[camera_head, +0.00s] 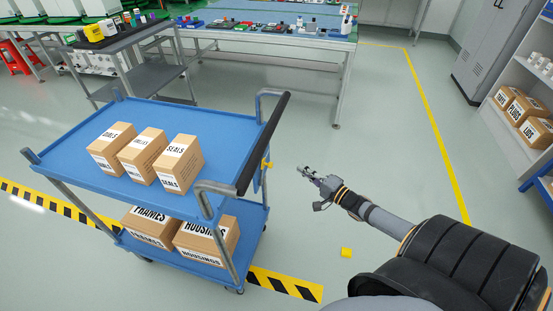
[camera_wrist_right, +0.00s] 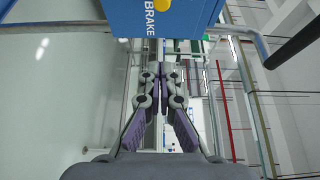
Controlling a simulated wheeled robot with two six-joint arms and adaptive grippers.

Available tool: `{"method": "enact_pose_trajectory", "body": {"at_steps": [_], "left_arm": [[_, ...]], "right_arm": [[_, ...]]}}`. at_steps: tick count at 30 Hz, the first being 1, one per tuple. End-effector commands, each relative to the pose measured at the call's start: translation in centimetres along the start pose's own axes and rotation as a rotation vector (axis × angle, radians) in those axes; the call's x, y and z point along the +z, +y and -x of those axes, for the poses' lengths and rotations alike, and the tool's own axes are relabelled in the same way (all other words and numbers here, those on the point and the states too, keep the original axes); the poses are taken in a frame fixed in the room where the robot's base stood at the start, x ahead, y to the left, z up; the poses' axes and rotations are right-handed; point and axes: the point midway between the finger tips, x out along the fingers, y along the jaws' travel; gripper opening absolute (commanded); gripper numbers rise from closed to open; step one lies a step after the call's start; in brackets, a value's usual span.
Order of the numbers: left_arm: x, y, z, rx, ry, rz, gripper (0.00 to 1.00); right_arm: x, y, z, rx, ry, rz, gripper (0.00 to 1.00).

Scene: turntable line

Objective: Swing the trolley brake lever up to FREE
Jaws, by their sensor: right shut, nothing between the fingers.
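The blue trolley (camera_head: 95,160) stands left of centre in the head view, with a dark push handle on its right end. The small yellow brake lever (camera_head: 267,163) shows at that end, just below the handle. In the right wrist view the blue panel (camera_wrist_right: 190,22) carries the word BRAKE, and part of a yellow piece (camera_wrist_right: 171,3) is cut off by the top edge. I cannot tell the lever's setting. My right gripper (camera_head: 301,170) is shut and empty, to the right of the lever and apart from it. It also shows in the right wrist view (camera_wrist_right: 164,68). My left gripper is out of view.
Boxes marked SEALS (camera_head: 180,160) and others stand on the top deck; more sit on the lower shelf. A grey cart (camera_head: 150,82) and a workbench (camera_head: 290,33) stand behind. Open floor lies right of the trolley, with a small yellow block (camera_head: 346,253) on it.

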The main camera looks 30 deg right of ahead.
Motion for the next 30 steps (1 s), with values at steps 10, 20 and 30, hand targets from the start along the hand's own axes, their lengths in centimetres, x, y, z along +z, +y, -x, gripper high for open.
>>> {"method": "enact_pose_trajectory", "body": {"at_steps": [10,20,30], "left_arm": [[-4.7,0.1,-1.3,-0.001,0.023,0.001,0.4],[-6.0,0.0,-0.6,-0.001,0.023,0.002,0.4],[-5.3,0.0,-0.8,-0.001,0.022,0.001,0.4]], "right_arm": [[0.0,0.3,-6.1,-0.009,0.0,0.005,0.0],[2.2,-0.1,-9.2,-0.001,-0.002,0.0,0.0],[3.9,-0.1,-8.6,-0.002,-0.001,0.004,0.0]]}}
